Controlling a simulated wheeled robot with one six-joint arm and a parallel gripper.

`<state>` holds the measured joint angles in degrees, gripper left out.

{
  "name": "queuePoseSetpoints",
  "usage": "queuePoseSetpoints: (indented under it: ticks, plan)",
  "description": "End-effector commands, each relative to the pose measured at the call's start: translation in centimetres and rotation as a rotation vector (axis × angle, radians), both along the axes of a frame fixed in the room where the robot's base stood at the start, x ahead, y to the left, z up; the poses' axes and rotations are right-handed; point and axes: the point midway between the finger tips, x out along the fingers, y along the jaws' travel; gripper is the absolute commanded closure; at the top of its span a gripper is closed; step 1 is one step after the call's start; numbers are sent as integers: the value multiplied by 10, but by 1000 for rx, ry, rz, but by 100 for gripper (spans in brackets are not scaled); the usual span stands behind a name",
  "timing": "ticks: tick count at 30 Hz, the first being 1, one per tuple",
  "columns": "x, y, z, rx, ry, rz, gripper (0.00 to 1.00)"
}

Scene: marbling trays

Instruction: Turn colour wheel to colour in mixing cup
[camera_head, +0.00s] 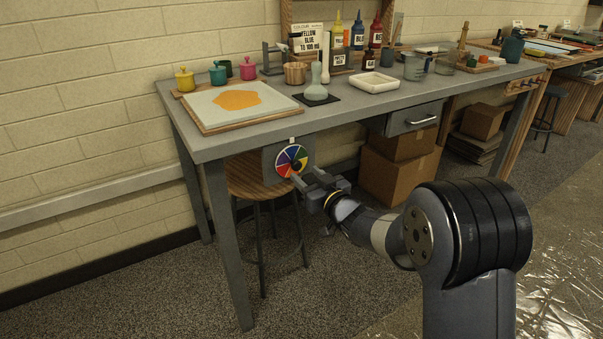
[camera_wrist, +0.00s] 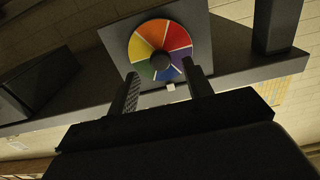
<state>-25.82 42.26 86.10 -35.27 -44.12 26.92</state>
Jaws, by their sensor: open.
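The colour wheel (camera_head: 289,160) is a disc of coloured sectors on a grey plate at the table's front edge. It also shows in the wrist view (camera_wrist: 143,45), with a dark central knob (camera_wrist: 159,61). A white marker tab (camera_wrist: 171,87) sits at the rim beside the blue sector. My gripper (camera_head: 307,179) is in front of the wheel; in the wrist view its open fingers (camera_wrist: 161,80) lie either side of the knob's line, apparently empty. Which vessel is the mixing cup is unclear; a brown cup (camera_head: 295,74) stands on the table, its contents not visible.
A stool (camera_head: 245,182) and cardboard boxes (camera_head: 395,180) are below. A sign (camera_head: 307,40) reads yellow, blue.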

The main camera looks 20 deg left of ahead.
Motion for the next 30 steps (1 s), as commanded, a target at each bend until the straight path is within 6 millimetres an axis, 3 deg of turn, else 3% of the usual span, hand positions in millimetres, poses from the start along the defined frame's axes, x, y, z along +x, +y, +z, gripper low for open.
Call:
queuePoseSetpoints:
  ticks: [9, 20, 30]
  plan:
    - [20, 24, -1, -1, -1, 0, 52]
    - [23, 27, 0, 0, 0, 0, 52]
    - [23, 26, 0, 0, 0, -1, 80]
